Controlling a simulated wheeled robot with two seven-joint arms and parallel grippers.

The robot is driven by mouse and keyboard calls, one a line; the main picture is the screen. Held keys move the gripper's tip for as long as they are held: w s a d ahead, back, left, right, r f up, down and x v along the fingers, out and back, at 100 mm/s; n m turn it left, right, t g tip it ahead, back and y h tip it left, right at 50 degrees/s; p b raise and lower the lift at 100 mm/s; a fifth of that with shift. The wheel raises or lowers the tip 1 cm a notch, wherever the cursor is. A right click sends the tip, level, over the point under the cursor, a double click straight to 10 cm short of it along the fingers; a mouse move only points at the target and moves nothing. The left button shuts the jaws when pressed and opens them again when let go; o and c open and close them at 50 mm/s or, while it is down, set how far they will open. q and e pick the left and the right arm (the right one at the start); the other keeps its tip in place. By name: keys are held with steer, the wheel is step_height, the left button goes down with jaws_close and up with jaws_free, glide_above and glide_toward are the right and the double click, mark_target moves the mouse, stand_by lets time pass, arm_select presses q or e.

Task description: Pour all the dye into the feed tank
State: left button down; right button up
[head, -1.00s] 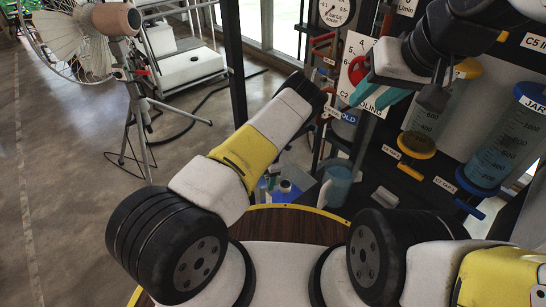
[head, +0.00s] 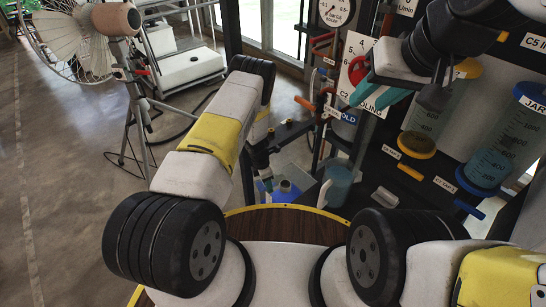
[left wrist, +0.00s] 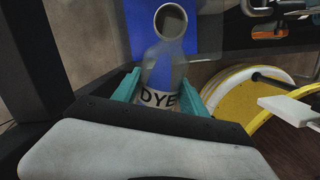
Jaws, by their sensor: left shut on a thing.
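In the left wrist view, a clear bottle (left wrist: 163,60) with a white label reading DYE stands between the teal fingers of my left gripper (left wrist: 163,92), which is shut on it. Its round open mouth faces the camera; how much dye is inside cannot be told. In the head view my left gripper (head: 267,182) points down just beyond the wooden round top, and the bottle cannot be made out there. My right gripper (head: 378,96) is up at the right, its teal fingers apart and empty, in front of a white sign. I cannot tell which vessel is the feed tank.
A blue tray or box (head: 300,176) and a pale blue jug (head: 337,186) stand beyond the wooden top (head: 285,228). Tall graduated cylinders, one yellow-ringed (head: 430,120) and one blue-capped (head: 508,135), hang at the right.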

arm_select(q)
steer(key=shift+w, duration=0.1)
stand_by(0.3)
steer(key=shift+a+f+h, duration=0.1)
steer(key=shift+a+h, duration=0.05)
steer(key=shift+h, duration=0.45)
steer(key=shift+t, duration=0.3)
steer(key=shift+h, duration=0.4)
steer(key=shift+w+r+t+h, duration=0.1)
steer(key=shift+r+t+h, duration=0.15)
steer(key=shift+t+h, duration=0.15)
steer(key=shift+d+f+h, duration=0.1)
steer(key=shift+d+h, duration=0.15)
steer(key=shift+h, duration=0.05)
steer(key=h, duration=0.1)
steer(key=t+h, duration=0.1)
steer(key=shift+d+h, duration=0.2)
steer(key=shift+h, duration=0.1)
steer(key=shift+w+d+r+t+h, duration=0.1)
steer(key=shift+r+t+h, duration=0.2)
